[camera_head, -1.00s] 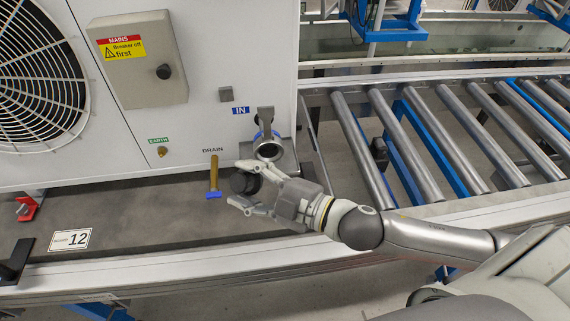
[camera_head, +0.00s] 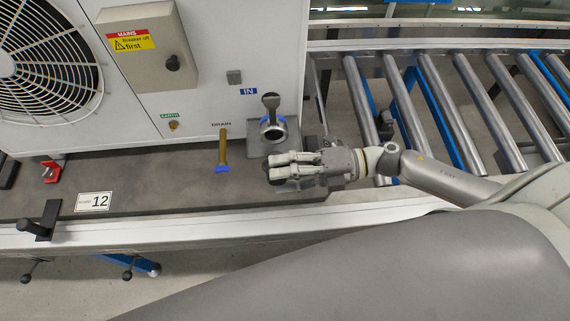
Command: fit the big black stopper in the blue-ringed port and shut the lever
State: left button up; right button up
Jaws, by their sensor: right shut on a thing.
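The blue-ringed port (camera_head: 272,130) is a metal pipe mouth on the front of the white unit, under the IN label. It looks open, with nothing in it. Its lever (camera_head: 271,102) stands up above the mouth with a dark end. My right gripper (camera_head: 272,171) is just below the port, apart from it, fingers pointing left. It is shut on the big black stopper (camera_head: 286,187), which is mostly hidden by the fingers; only a dark part shows below them. My left gripper is out of view.
A brass drain valve (camera_head: 223,150) with a blue handle hangs left of the port. A roller conveyor (camera_head: 460,110) runs off to the right. My grey arm link fills the bottom.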

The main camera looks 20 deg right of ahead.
jog(key=shift+w+d+f+b, duration=0.1)
jog(key=shift+w+d+b, duration=0.2)
jog(key=shift+w, duration=0.35)
jog(key=shift+w+d+b, duration=0.1)
jog(key=shift+w+b, duration=0.25)
jog(key=shift+w, duration=0.3)
jog(key=shift+w+d, duration=0.1)
jog(key=shift+w, duration=0.55)
jog(key=shift+d+r, duration=0.1)
jog(key=shift+r, duration=0.1)
jog(key=shift+w+d+b, duration=0.2)
jog(key=shift+w+b, duration=0.1)
jog(key=shift+w, duration=0.35)
jog(key=shift+w+d+b, duration=0.2)
jog(key=shift+w+b, duration=0.1)
jog(key=shift+w, duration=0.3)
dwell(0.8)
dwell(0.5)
jog(key=o, duration=0.9)
jog(key=shift+o, duration=0.2)
